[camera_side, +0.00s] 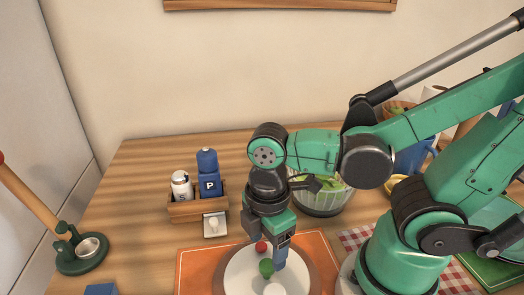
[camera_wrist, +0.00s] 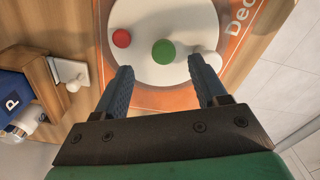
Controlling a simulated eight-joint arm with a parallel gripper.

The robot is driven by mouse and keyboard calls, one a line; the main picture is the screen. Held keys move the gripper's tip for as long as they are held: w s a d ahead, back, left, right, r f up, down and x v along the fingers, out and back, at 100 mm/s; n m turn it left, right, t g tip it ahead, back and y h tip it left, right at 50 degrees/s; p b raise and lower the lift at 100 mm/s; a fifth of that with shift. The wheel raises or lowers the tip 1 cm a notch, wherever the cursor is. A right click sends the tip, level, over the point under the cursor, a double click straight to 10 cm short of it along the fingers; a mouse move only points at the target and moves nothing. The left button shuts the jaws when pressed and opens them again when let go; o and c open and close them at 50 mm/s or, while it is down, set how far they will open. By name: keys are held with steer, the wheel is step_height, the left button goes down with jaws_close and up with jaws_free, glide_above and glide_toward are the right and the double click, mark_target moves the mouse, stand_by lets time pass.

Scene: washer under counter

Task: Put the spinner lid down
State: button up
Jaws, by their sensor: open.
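A white round disc (camera_side: 240,272), which looks like the spinner lid, lies flat inside a brown ring on an orange mat. It also shows in the wrist view (camera_wrist: 145,20). A small red round piece (camera_wrist: 122,38), a larger green knob (camera_wrist: 164,52) and a white knob (camera_wrist: 207,60) show on it. My gripper (camera_side: 266,252) is open over the disc, pointing down. In the wrist view its fingers (camera_wrist: 160,68) stand apart on either side of the green knob with nothing between them. A clear bowl of green leaves (camera_side: 322,203) stands behind my arm, partly hidden.
A green stand with a metal cup (camera_side: 88,248) is far left. Bare counter lies between.

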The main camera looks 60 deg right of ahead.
mark_target(267, 262)
step_height(267, 262, up, 7)
steer(key=w+d+m+t, duration=0.6)
steer(key=w+m+t, duration=0.1)
steer(key=m, duration=0.6)
steer(key=shift+w+d+f+m, duration=0.35)
steer(key=shift+w+f, duration=0.1)
steer(key=shift+w, duration=0.2)
